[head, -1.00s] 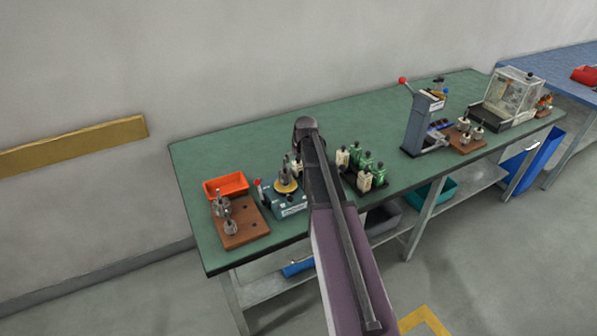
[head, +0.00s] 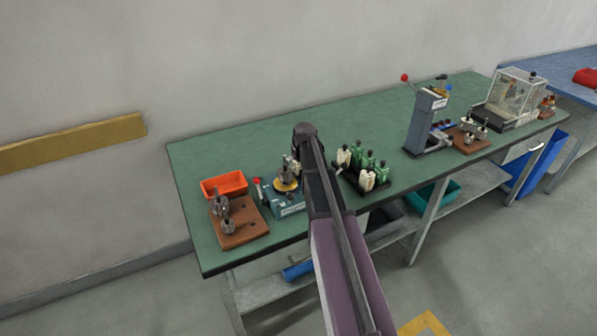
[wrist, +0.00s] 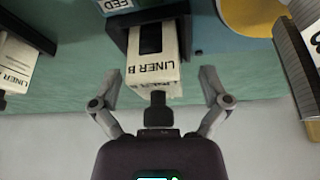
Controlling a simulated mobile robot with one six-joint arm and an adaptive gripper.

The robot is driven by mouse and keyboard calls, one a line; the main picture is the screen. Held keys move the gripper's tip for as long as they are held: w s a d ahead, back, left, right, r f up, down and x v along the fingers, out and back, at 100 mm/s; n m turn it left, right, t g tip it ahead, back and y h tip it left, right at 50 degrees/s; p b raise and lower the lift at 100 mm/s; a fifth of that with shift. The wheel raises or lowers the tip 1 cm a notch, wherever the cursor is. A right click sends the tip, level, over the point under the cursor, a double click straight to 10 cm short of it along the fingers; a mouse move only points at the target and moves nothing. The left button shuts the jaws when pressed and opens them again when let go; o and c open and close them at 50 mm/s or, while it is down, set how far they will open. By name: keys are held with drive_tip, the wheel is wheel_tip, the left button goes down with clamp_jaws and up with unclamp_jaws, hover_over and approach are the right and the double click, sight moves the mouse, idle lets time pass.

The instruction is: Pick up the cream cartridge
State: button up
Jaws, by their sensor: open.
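In the wrist view a cream cartridge (wrist: 152,70) with black "LINER B" lettering sits in a dark holder (wrist: 117,40). A black knob (wrist: 157,112) sticks out of its near end. My gripper (wrist: 159,82) is open, its two fingers to the left and right of the cartridge's near end, with visible gaps on both sides. A second cream cartridge (wrist: 14,62) stands at the left edge of that view. In the head view, cream cartridges (head: 367,180) and green ones (head: 382,170) stand in a black tray (head: 378,193); my arm hides the gripper.
A teal fixture (head: 287,206) with a yellow disc (head: 286,184) is left of my arm. An orange bin (head: 224,184) and a brown board (head: 238,228) with metal parts lie further left. A grey press (head: 426,120) stands to the right. The back of the green bench is clear.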

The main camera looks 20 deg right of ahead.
idle(0.4)
clamp_jaws()
drive_tip(key=shift+r, duration=0.2)
wheel_tip(320, 180, up, 10)
drive_tip(key=p, duration=1)
drive_tip(key=shift+f, duration=0.2)
idle(0.6)
